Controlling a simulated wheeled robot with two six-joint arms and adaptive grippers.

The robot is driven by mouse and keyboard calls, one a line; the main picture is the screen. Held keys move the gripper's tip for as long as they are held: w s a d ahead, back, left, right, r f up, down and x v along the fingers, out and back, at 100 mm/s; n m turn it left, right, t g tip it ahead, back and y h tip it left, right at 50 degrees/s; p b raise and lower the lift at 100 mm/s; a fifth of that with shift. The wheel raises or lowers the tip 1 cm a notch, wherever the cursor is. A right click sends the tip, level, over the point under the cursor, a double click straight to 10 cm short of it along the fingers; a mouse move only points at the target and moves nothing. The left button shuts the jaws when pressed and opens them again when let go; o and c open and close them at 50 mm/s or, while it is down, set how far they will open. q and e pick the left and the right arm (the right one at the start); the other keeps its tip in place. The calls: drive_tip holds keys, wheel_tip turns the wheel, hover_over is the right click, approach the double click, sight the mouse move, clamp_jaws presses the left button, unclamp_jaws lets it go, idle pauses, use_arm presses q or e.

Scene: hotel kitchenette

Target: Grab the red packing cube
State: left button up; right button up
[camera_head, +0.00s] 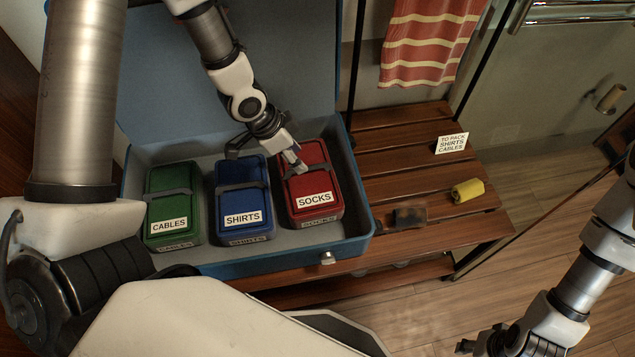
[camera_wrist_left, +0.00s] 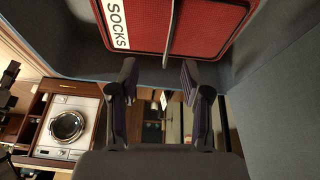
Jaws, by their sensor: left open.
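The red packing cube (camera_head: 322,172) is labelled SOCKS and has a grey strap handle. It lies at the right end of the open blue suitcase (camera_head: 372,222). My left gripper (camera_head: 268,158) is open above the suitcase, with one finger over the red cube's upper left part. In the left wrist view, the red cube (camera_wrist_left: 208,28) lies beyond the open fingertips (camera_wrist_left: 158,78), and nothing is held between them. My right gripper (camera_head: 478,345) is at the bottom edge, partly cut off, with its jaws unclear.
A blue cube (camera_head: 240,190) labelled SHIRTS and a green cube (camera_head: 170,185) labelled CABLES lie left of the red one. A slatted wooden rack (camera_head: 400,165) holds a card (camera_head: 452,144) listing shirts and cables, a yellow roll (camera_head: 468,191) and a dark object (camera_head: 409,217).

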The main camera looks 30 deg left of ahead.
sight(308, 179)
use_arm(q)
drive_tip(key=shift+w+a+f+m, duration=0.2)
drive_tip(key=shift+w+f+m, duration=0.05)
drive_tip(key=shift+w+m, duration=0.2)
drive_tip(key=b+x, duration=0.1)
drive_tip(key=x, duration=0.5)
drive_tip(key=shift+f, duration=0.35)
drive_tip(key=shift+f, duration=0.25)
drive_tip(key=shift+c, duration=0.4)
clamp_jaws()
